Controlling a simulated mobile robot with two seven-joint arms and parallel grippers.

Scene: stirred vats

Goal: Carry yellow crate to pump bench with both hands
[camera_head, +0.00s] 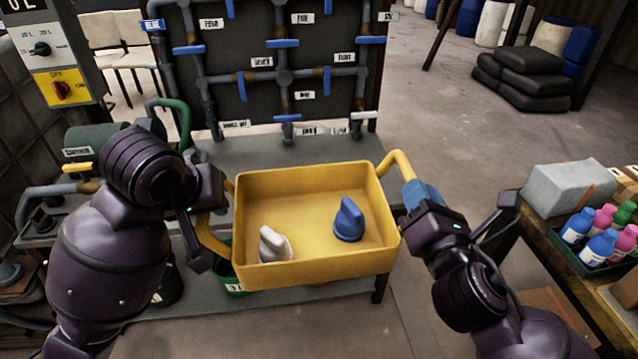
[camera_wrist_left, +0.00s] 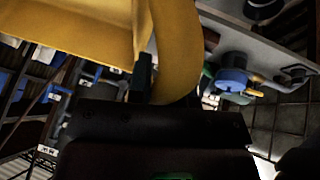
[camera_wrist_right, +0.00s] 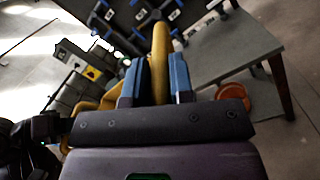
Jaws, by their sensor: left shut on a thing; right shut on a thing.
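The yellow crate (camera_head: 315,268) hangs between my two arms in the middle of the head view, in front of the grey bench with the pipe panel. It looks about level. A blue knob (camera_head: 348,220) and a white knob (camera_head: 273,244) lie inside it. My left gripper (camera_head: 205,225) is shut on the crate's left handle, partly hidden by my arm; the handle also shows in the left wrist view (camera_wrist_left: 178,50). My right gripper (camera_head: 412,195) is shut on the right handle (camera_head: 398,166); its blue fingers straddle the yellow bar in the right wrist view (camera_wrist_right: 158,80).
The grey bench top (camera_head: 300,150) is behind the crate, below the dark pipe panel (camera_head: 310,100). A green bucket (camera_head: 236,283) stands below. At right, a table holds a tray of bottles (camera_head: 590,245) and a grey box (camera_head: 568,188). Open floor lies behind right.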

